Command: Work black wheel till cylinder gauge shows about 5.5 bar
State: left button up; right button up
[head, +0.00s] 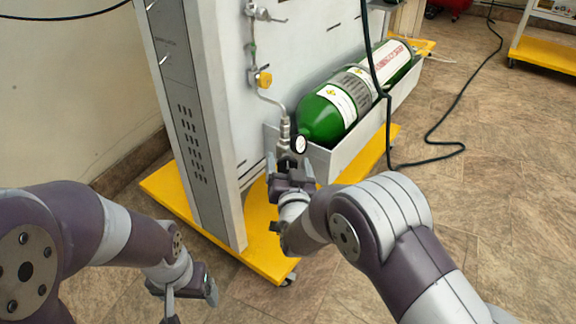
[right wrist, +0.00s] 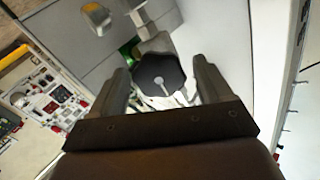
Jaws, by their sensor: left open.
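The black wheel (right wrist: 160,78) shows in the right wrist view, between the two fingers of my right gripper (right wrist: 163,82). The fingers stand apart on either side of it, with what looks like a narrow gap at each side. In the head view my right gripper (head: 291,172) is at the cylinder's valve end and mostly hides the wheel. The cylinder gauge (head: 300,144) is a small white dial just above the gripper; its needle is too small to read. The green cylinder (head: 322,115) lies in a grey trough. My left gripper (head: 190,295) is open and empty at the lower left.
A grey cabinet (head: 196,60) on a yellow wheeled base (head: 265,245) stands left of the valve. A yellow knob (head: 264,79) and pipe are on the panel above. A dark hose (head: 388,125) hangs in front of the trough. The tiled floor at right is mostly clear.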

jog(key=s+d+p, duration=0.1)
jog(key=s+p, duration=0.4)
jog(key=s, duration=0.7)
jog(key=shift+s+d+p, duration=0.2)
jog(key=shift+s+p, duration=0.1)
jog(key=shift+s, duration=0.05)
